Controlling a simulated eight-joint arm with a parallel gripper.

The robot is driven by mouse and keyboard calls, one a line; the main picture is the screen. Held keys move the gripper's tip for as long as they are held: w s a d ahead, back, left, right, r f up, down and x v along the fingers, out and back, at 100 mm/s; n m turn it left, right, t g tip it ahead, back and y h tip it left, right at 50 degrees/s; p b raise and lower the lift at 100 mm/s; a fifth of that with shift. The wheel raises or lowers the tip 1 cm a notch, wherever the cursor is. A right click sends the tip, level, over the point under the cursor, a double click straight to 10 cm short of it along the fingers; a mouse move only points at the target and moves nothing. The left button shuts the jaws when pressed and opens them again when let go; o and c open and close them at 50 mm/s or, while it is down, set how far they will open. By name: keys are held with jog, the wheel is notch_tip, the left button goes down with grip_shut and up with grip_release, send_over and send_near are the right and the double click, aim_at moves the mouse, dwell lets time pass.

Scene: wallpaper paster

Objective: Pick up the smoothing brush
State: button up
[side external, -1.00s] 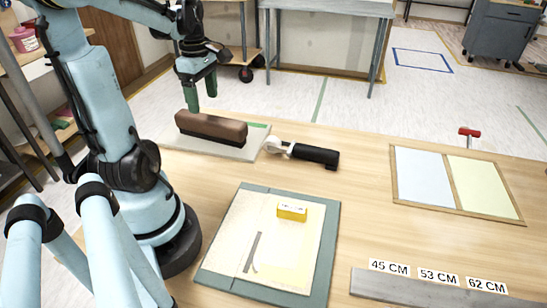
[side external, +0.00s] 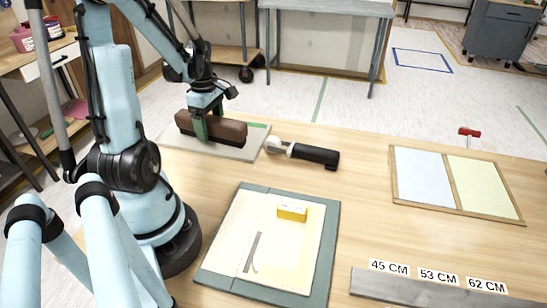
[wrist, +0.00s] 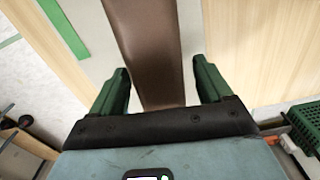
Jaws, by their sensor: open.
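The smoothing brush (side external: 228,131) has a long brown wooden body with a dark lower edge. It lies on a pale board (side external: 245,151) at the back left of the table. My gripper (side external: 207,128) is down at the brush, with its green fingers on either side of the body left of its middle. In the wrist view the brown brush body (wrist: 148,50) runs between the two open fingers of my gripper (wrist: 160,88), with a gap visible on both sides. The bristles are mostly hidden.
A black-handled roller (side external: 312,154) lies just right of the board. A green cutting mat (side external: 327,245) with paper and a yellow block (side external: 292,212) is in front. A framed two-colour panel (side external: 452,180) and a grey ruler bar (side external: 430,290) lie to the right.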

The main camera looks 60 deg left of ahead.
aim_at(209, 117)
jog(key=shift+f, duration=0.1)
jog(key=c, duration=1.4)
jog(key=shift+o, duration=0.2)
jog(key=shift+r, duration=0.5)
notch_tip(209, 117, up, 4)
jog(key=shift+f, duration=0.25)
jog(key=w+d+r, duration=0.4)
jog(key=d+r, duration=0.2)
jog(key=d, duration=0.5)
jog(key=shift+r, duration=0.3)
jog(key=shift+w, duration=0.1)
